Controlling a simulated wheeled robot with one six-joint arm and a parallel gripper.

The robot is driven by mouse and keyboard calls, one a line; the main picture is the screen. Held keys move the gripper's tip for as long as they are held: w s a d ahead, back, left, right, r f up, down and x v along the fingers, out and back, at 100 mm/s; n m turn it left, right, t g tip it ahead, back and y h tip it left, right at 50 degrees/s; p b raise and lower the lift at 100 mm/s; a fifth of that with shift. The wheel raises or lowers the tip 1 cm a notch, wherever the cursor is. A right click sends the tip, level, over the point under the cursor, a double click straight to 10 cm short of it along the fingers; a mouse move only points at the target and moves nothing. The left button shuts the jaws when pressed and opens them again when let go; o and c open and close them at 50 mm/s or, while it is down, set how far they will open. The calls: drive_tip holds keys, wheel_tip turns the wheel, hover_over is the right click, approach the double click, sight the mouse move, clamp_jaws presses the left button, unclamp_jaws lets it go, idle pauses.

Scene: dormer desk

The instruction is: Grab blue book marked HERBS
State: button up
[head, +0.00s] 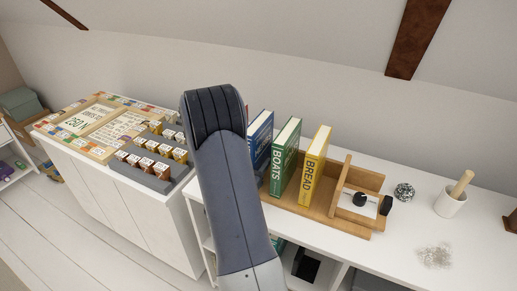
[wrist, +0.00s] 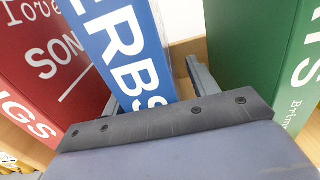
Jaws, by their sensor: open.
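The blue book (head: 262,138) stands in a wooden rack, partly hidden behind my arm in the head view. In the wrist view the blue book (wrist: 125,50) shows large white letters "ERBS" on its spine, the rest cut off by the frame. My gripper (wrist: 152,84) is open. One finger shows at the blue book's left edge, beside a red book, and the other stands in the gap on its right. The book lies between the fingers; whether either touches it I cannot tell. The fingers are hidden in the head view.
The red book (wrist: 45,65) is close on the left. The green BOATS book (head: 285,160) stands right of a gap, then the yellow BREAD book (head: 315,165). The rack (head: 340,218) sits on a white desk with a mortar (head: 449,203) at the right.

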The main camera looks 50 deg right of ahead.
drive_tip(key=shift+c, duration=0.6)
clamp_jaws()
drive_tip(key=shift+r, duration=0.15)
